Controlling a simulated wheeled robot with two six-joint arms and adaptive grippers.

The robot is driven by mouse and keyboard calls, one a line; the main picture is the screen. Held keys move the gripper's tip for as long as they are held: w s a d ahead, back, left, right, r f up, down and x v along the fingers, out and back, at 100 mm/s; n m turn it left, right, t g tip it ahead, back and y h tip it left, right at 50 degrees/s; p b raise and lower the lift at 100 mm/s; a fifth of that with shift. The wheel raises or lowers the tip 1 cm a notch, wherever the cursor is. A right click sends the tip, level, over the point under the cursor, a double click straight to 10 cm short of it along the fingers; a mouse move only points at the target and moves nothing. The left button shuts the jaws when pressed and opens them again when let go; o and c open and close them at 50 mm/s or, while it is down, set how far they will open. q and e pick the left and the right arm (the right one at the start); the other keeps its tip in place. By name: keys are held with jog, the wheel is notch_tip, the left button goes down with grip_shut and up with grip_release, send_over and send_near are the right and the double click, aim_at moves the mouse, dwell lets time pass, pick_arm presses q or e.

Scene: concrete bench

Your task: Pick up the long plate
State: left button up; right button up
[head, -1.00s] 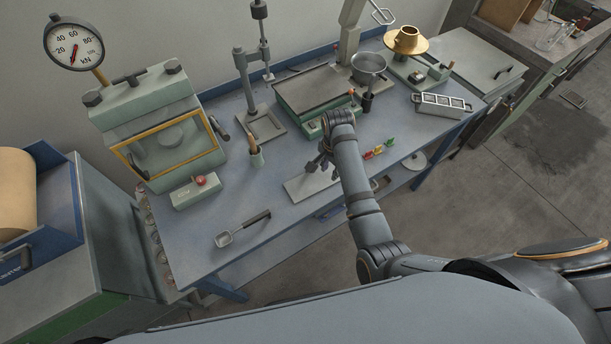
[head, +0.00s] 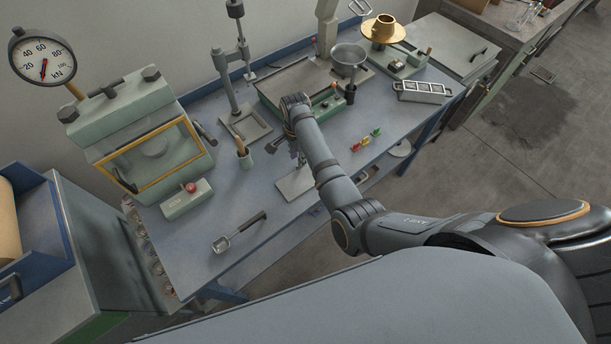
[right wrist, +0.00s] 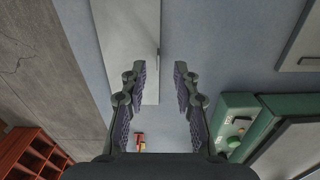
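The long plate is a flat pale grey strip (head: 292,187) lying on the blue-grey bench near its front edge. My right forearm hides part of it in the head view. In the right wrist view the plate (right wrist: 125,35) runs down from the top edge, with a small dark mark on its right side. My right gripper (right wrist: 160,72) is open and empty above it. The left finger overlaps the plate and the right finger is over bare bench. In the head view the right gripper (head: 298,156) points down over the plate. My left gripper is not in view.
A green-framed box (head: 300,85) is behind the gripper. Small coloured pieces (head: 366,140) lie to the right. A press (head: 150,150) stands at left. The bench between scoop and plate is clear.

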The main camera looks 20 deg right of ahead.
aim_at(306, 175)
jog(key=f, duration=0.4)
jog(key=shift+d, duration=0.2)
jog(key=shift+s, duration=0.1)
grip_shut()
